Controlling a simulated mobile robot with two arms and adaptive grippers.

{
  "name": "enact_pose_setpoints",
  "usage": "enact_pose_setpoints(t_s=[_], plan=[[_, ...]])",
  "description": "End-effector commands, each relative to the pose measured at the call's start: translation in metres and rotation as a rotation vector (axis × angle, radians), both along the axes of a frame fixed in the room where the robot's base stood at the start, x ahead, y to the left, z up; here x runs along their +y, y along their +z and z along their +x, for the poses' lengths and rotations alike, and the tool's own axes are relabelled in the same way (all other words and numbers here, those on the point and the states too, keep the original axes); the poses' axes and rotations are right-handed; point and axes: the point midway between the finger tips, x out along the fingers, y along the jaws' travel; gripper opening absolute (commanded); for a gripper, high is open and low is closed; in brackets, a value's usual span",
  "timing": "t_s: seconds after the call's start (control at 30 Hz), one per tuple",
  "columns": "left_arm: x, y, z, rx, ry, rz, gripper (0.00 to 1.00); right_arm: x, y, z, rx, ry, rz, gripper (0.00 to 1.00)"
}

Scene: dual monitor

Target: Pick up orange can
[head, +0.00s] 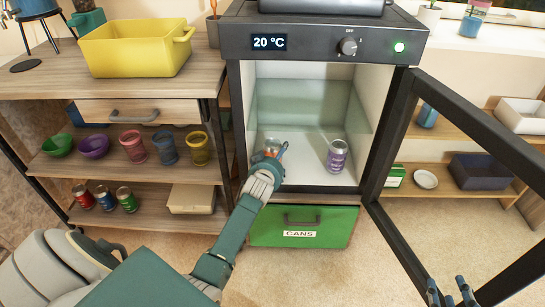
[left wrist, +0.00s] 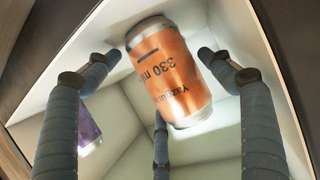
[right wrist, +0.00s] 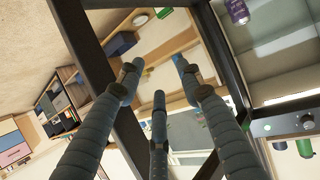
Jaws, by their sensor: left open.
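The orange can (left wrist: 172,75) stands inside the open cooler, between the spread fingers of my left gripper in the left wrist view. No finger is clearly closed on it. In the head view my left gripper (head: 270,156) reaches into the left of the cooler and hides most of this can; only its top and a bit of orange show. A purple can (head: 337,155) stands upright to the right; it also shows in the left wrist view (left wrist: 88,130) and the right wrist view (right wrist: 237,12). My right gripper (head: 455,292) is open and empty near the cooler door.
The cooler door (head: 382,150) is swung open to the right. Below the cooler is a green drawer (head: 305,228) labelled CANS. A yellow bin (head: 135,50) stands on the left counter, above shelves of bowls, cups and cans.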

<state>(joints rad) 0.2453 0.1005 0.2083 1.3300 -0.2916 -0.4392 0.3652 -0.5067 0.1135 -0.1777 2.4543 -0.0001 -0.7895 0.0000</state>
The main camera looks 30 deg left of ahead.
Motion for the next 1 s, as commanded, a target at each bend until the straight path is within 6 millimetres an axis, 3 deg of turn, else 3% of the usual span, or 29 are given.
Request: enact_pose_setpoints(t_s=[0.07,0.3,0.73,1.0], plan=[[0.0,0.0,0.0,0.0,0.0,0.0,0.81,0.0,0.0,0.0,0.001,0.0,0.0,0.36],[0.0,0.0,0.0,0.0,0.0,0.0,0.33,0.0,0.0,0.0,0.002,0.0,0.0,0.36],[0.0,0.006,0.001,-0.005,0.0,0.002,0.31,-0.001,-0.004,-0.003,0.025,-0.001,-0.006,0.36],[0.0,0.023,0.001,-0.006,0.0,0.002,0.31,-0.014,-0.039,-0.032,0.21,-0.016,-0.05,0.36]])
